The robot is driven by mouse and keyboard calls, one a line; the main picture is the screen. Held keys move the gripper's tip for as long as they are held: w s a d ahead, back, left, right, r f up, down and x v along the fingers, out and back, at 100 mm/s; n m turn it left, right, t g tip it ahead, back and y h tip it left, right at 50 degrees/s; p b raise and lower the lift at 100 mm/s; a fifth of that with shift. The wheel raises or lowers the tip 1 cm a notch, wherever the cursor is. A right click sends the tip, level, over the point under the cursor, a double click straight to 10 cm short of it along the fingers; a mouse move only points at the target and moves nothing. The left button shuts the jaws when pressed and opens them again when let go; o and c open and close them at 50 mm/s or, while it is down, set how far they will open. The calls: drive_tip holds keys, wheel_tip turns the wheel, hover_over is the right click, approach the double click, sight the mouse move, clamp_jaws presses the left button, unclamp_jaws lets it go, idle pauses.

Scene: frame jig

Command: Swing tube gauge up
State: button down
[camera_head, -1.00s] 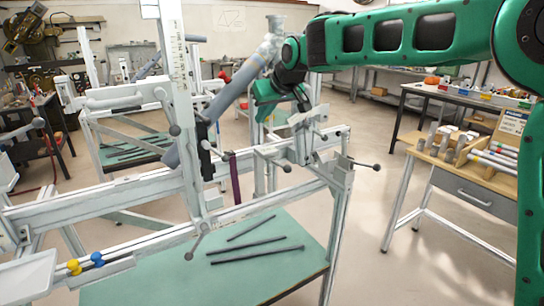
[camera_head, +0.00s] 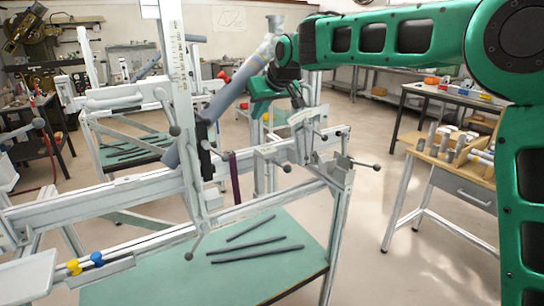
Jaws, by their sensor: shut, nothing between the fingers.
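A white frame jig (camera_head: 150,184) stands in front of me, with an upright ruled post (camera_head: 178,70). A blue-grey tube (camera_head: 222,100) slants from behind the post up to the right. A small pale plate (camera_head: 303,116) sits above the clamps at the right end of the jig; I cannot tell for sure which part is the tube gauge. My gripper (camera_head: 296,97) is shut and empty, just above this plate and right of the slanted tube. Its fingertips are small and dark, and I cannot tell whether they touch the plate.
The jig's clamp handles (camera_head: 365,164) stick out to the right. Dark rods (camera_head: 258,253) lie on the green lower shelf (camera_head: 140,288). A wooden-topped bench (camera_head: 466,172) with several grey cylinders stands at the right. Open floor (camera_head: 385,215) lies between bench and jig.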

drive_tip(key=shift+w+a, duration=0.1)
drive_tip(key=shift+w+a, duration=0.6)
drive_tip(key=shift+w, duration=0.3)
drive_tip(key=shift+w+a+f, duration=0.2)
drive_tip(key=shift+w+a, duration=0.1)
drive_tip(key=shift+w, duration=0.2)
drive_tip(key=shift+w+a+f, duration=0.15)
drive_tip(key=shift+w+a, duration=0.15)
drive_tip(key=shift+w, duration=0.15)
drive_tip(key=c, duration=1.8)
unclamp_jaws()
drive_tip(key=shift+o, duration=0.2)
